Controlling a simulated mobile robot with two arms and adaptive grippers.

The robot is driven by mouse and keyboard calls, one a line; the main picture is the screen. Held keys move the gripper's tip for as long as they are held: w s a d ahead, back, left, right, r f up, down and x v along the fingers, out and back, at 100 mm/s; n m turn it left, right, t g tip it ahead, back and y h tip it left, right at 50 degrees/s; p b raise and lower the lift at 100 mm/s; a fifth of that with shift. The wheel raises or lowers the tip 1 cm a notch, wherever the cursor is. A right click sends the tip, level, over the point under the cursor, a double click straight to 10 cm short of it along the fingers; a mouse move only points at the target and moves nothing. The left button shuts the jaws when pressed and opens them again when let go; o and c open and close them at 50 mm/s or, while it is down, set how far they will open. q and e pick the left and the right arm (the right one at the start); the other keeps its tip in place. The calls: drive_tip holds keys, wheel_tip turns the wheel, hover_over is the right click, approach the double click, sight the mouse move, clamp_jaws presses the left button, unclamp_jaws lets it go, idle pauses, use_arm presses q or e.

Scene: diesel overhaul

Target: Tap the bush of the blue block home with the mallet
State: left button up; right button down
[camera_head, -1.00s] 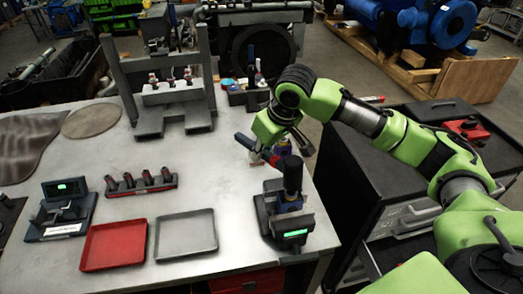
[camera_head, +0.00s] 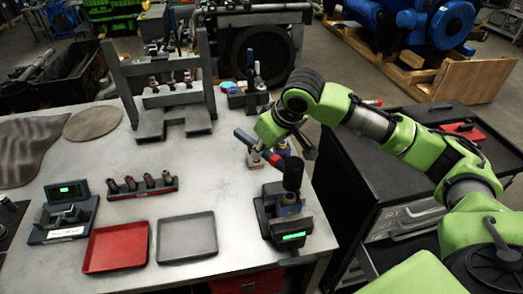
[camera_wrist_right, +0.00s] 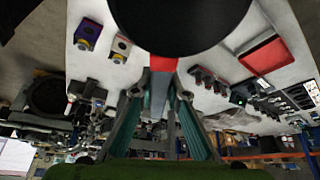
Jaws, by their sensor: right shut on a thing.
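My right gripper (camera_head: 272,146) is shut on the handle of the mallet (camera_head: 293,174). In the right wrist view its two fingers (camera_wrist_right: 163,80) close around the red and grey handle, below the big black mallet head (camera_wrist_right: 180,20). How deep the bush sits cannot be told. My left gripper is not in view.
A purple block (camera_head: 283,149) and a pale block (camera_head: 254,160) stand behind the fixture. A grey tray (camera_head: 187,237), a red tray (camera_head: 115,247) and a rack of dark parts (camera_head: 142,188) lie to the left. A black tool cart (camera_head: 372,185) stands right of the table.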

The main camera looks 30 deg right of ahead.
drive_tip(key=shift+w+a+p, duration=0.1)
drive_tip(key=shift+w+p, duration=0.05)
drive_tip(key=shift+p, duration=0.35)
wheel_tip(320, 180, down, 6)
drive_tip(key=b, duration=0.2)
drive_tip(key=shift+r+p, duration=1.65)
drive_tip(key=shift+r, duration=0.65)
